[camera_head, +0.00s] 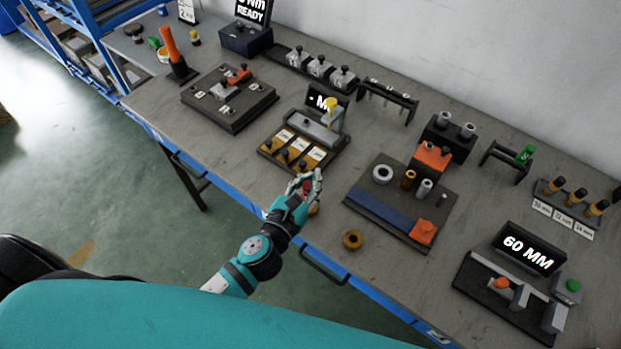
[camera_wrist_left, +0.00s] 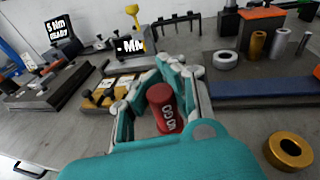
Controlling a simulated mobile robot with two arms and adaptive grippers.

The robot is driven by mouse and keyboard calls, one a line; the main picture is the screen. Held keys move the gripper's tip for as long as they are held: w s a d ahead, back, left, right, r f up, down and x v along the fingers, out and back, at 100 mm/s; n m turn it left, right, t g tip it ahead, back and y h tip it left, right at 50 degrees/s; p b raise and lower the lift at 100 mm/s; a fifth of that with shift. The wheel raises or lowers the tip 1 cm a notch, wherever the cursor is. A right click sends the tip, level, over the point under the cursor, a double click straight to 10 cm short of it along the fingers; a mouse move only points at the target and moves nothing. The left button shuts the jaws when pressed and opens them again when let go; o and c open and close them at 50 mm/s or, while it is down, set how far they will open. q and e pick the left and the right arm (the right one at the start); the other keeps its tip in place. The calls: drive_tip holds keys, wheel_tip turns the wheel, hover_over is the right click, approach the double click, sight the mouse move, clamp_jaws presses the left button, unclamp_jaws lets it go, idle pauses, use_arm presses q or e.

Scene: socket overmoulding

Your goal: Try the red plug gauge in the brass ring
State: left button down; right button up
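The red plug gauge (camera_wrist_left: 164,110), with pale lettering on its side, sits between the fingers of my left gripper (camera_head: 308,181). The fingers close in on both sides of it in the left wrist view, and it looks held and tilted there. In the head view a gold-coloured end shows just below the hand; the fingers hide much of the gauge. The brass ring (camera_head: 352,240) lies flat on the bare bench, to the right of and nearer than the gripper. It also shows at the lower right of the left wrist view (camera_wrist_left: 289,150). My right gripper is not in view.
A dark tray with a blue strip (camera_head: 381,212) holds rings and cylinders right of the gripper. A fixture with yellow blocks (camera_head: 266,147) stands behind left. A 60 MM display (camera_head: 529,249) stands at right. The bench around the ring is clear, close to the blue front edge.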

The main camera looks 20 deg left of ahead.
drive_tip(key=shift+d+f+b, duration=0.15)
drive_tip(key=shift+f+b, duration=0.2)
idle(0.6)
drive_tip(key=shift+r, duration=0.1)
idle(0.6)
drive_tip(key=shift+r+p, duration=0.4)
drive_tip(key=shift+p, duration=0.1)
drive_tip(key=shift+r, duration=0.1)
idle(3.3)
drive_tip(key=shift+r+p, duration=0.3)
drive_tip(key=shift+p, duration=0.1)
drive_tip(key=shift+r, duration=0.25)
idle(1.2)
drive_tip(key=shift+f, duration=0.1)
idle(0.5)
